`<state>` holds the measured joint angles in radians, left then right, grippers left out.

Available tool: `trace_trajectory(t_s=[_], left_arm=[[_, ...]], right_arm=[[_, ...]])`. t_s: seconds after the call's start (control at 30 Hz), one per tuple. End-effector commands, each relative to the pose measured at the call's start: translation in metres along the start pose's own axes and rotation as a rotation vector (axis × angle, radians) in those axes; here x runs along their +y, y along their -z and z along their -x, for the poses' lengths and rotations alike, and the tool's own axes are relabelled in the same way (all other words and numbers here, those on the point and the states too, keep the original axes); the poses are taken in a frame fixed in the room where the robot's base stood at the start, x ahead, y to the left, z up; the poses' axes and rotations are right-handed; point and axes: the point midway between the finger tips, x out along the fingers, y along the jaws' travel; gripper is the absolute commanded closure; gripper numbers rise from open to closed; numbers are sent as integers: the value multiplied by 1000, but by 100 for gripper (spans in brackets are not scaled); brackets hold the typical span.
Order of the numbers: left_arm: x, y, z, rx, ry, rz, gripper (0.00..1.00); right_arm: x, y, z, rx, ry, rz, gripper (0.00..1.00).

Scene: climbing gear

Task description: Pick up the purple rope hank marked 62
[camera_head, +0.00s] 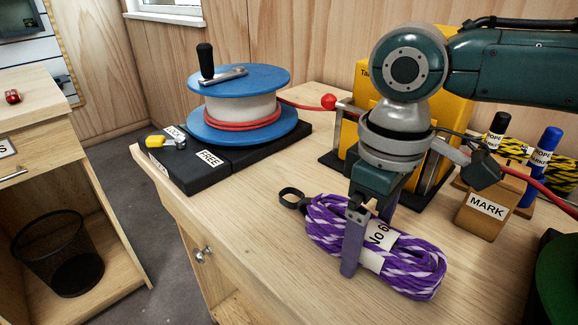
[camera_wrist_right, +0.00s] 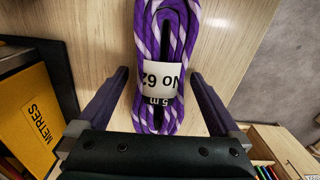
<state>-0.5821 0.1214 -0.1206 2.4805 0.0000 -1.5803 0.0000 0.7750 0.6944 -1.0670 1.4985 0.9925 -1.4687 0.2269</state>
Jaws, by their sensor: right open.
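The purple and white rope hank (camera_head: 410,262) lies on the wooden bench top, with a white paper band and a black loop at its left end. The band reads "No 6" in the head view, partly covered by a finger, and "No 62" and "5 m" in the right wrist view, where the hank (camera_wrist_right: 180,28) runs up the middle. My right gripper (camera_head: 367,240) points down over the hank's middle. In the right wrist view its open fingers (camera_wrist_right: 160,100) stand apart on either side of the hank, with gaps. My left gripper is not in view.
A blue reel (camera_head: 238,78) with red rope stands on a black base marked FREE (camera_head: 210,158) at the back left. A yellow box (camera_head: 368,90) stands behind my right arm. A block marked MARK (camera_head: 487,207) and marker pens (camera_head: 545,150) are at the right. The bench front is clear.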

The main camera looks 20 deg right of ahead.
Motion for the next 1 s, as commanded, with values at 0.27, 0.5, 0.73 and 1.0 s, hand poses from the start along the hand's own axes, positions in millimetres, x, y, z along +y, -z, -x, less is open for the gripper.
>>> trace_trajectory(t_s=[0.27,0.5,0.73,1.0], left_arm=[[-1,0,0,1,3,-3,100],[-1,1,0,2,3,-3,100],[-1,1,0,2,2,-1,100],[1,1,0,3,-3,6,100]], right_arm=[[0,0,1,0,0,1,20],[0,0,1,0,0,0,47],[0,0,1,0,0,0,73],[0,0,1,0,0,0,100]])
